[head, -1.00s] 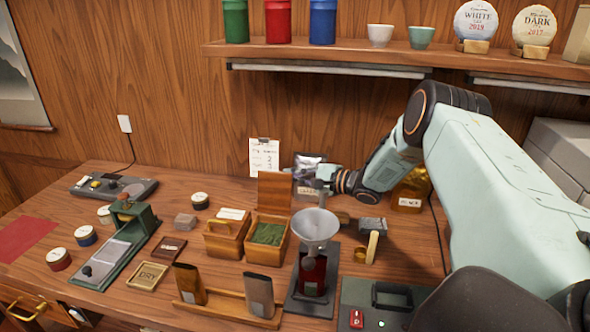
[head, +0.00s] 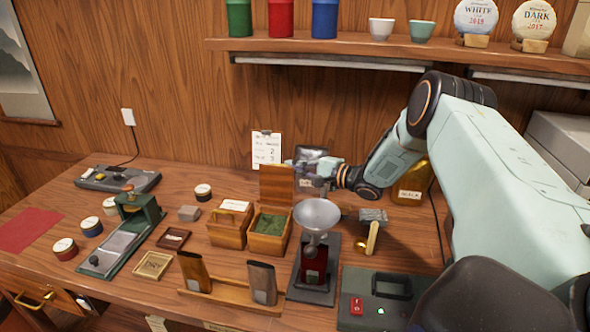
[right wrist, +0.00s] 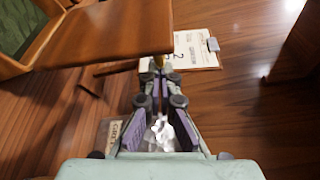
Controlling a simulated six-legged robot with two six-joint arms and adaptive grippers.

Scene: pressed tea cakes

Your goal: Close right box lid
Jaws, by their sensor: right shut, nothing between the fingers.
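The right wooden box (head: 268,242) stands open on the table with green tea inside. Its lid (head: 276,182) stands upright at the back edge. In the right wrist view the lid (right wrist: 110,38) stretches across the upper left, with the green tea (right wrist: 14,30) at the corner. My right gripper (head: 296,164) is shut and empty, just right of the lid's upper part. In the right wrist view its fingertips (right wrist: 158,72) are close to the lid's edge; I cannot tell whether they touch. My left gripper is not in view.
The left box (head: 228,226) with its lid on stands directly beside the right box. A funnel on a stand (head: 318,215) is close in front, at right. A silver bag (head: 313,155) and a clipboard note (head: 267,148) are behind the gripper.

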